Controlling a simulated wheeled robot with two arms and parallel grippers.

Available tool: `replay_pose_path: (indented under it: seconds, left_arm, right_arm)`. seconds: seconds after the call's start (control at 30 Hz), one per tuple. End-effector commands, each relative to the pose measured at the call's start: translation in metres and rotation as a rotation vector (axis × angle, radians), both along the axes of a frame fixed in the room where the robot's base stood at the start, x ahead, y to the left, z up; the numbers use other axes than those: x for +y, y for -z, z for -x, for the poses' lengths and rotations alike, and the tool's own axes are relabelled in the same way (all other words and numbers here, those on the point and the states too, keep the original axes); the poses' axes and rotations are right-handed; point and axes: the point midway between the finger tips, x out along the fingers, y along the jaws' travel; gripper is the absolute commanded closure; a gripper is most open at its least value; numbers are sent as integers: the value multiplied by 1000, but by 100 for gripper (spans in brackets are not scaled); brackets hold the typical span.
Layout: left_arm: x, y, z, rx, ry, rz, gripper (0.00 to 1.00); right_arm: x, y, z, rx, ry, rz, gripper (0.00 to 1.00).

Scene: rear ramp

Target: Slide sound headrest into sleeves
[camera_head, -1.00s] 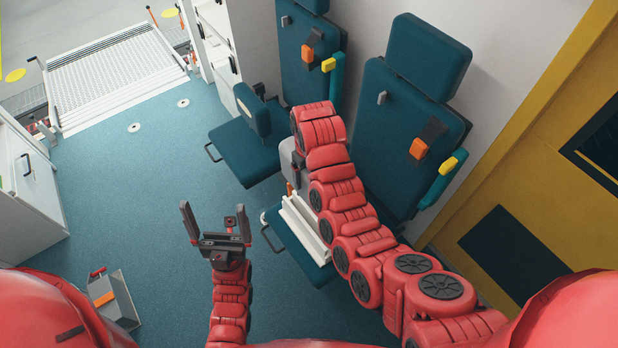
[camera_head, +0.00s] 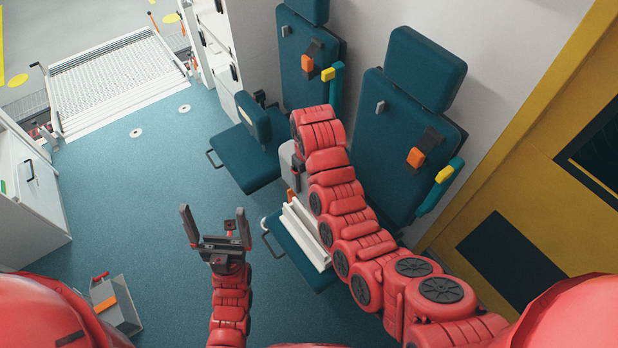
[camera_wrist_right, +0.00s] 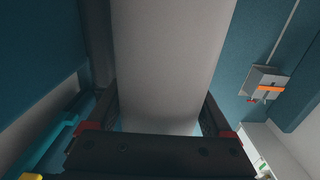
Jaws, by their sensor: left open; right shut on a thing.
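My right gripper (camera_wrist_right: 160,120) is shut on a pale grey slab (camera_wrist_right: 170,60), which fills the space between its fingers in the right wrist view. In the head view a pale grey piece (camera_head: 288,160) shows beside the end of my right arm, whose links hide the gripper. I cannot tell whether the slab is the headrest. My left gripper (camera_head: 214,222) is open and empty above the floor, left of the near seat. The near seat's teal backrest (camera_head: 395,145) has a teal headrest (camera_head: 425,68) at its top. The far seat's headrest (camera_head: 308,8) is cut by the frame. No sleeves are clearly visible.
A white railed piece (camera_head: 308,235) lies on the near seat cushion (camera_head: 285,240). A teal pad (camera_head: 253,124) stands by the far seat cushion (camera_head: 240,160). A grey box with an orange stripe (camera_head: 117,308) stands on the floor. Open blue floor lies toward the ramp (camera_head: 115,80).

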Motion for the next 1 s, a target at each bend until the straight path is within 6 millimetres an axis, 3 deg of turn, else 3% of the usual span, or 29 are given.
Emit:
replay_pose_path:
  seconds: [1.0]
  left_arm:
    - [0, -56, 0, 0, 0, 0, 0]
  right_arm:
    - [0, -56, -1, -2, 0, 0, 100]
